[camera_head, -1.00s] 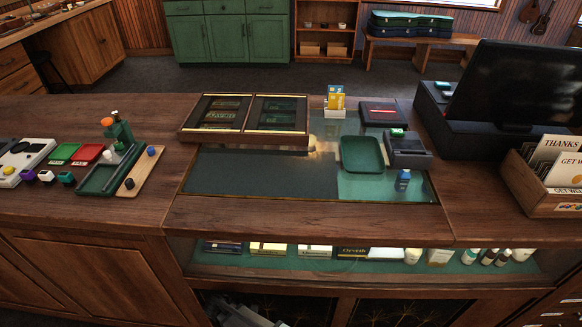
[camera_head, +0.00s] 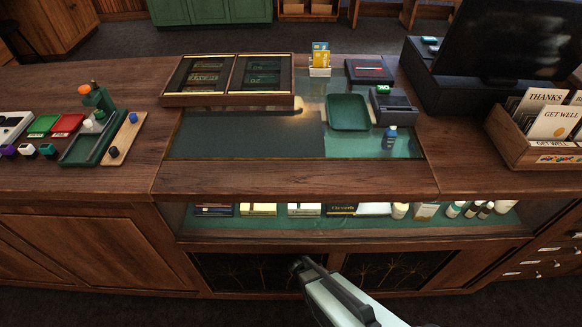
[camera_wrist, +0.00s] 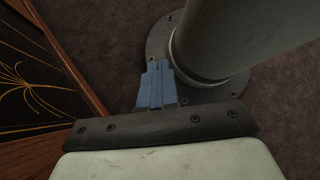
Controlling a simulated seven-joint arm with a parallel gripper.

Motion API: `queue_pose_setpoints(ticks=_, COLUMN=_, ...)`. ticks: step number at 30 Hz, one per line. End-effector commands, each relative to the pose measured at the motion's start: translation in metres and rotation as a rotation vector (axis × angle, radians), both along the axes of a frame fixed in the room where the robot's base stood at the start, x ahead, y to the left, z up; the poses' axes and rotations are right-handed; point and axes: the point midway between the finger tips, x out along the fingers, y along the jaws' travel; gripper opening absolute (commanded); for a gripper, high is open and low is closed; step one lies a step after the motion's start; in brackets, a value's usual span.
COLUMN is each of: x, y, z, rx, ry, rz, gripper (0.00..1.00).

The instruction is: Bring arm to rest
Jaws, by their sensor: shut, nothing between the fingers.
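My gripper (camera_wrist: 158,68) shows in the wrist view. Its two blue-grey fingers are together, with nothing between them. They point over the dark floor, in front of a round bolted flange and a thick pale column that are mine. In the head view, part of my arm (camera_head: 345,301) shows low at the bottom, in front of the counter's lower cabinet. The gripper fingers cannot be made out there.
The wooden counter (camera_head: 300,181) spans the head view. On it are a green tray (camera_head: 347,112), a blue bottle (camera_head: 389,137), a display case (camera_head: 228,99) and a card box (camera_head: 529,149). A gold-patterned cabinet panel (camera_wrist: 35,85) is close at left in the wrist view.

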Motion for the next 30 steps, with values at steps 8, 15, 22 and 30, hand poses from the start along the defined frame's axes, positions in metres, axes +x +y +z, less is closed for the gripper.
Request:
queue_pose_setpoints(ticks=8, x=-0.022, y=-0.017, z=0.004, rx=-0.002, ry=-0.132, rz=-0.335, gripper=0.00)
queue_pose_setpoints(ticks=15, x=-0.039, y=-0.027, z=0.009, rx=-0.033, ry=-0.251, rz=-0.698, gripper=0.00)
queue_pose_setpoints(ticks=22, x=-0.046, y=-0.031, z=0.013, rx=-0.071, ry=-0.322, rz=-0.956, gripper=0.00)
queue_pose_setpoints(ticks=30, x=-0.047, y=-0.031, z=0.014, rx=-0.084, ry=-0.342, rz=-1.035, gripper=0.00)
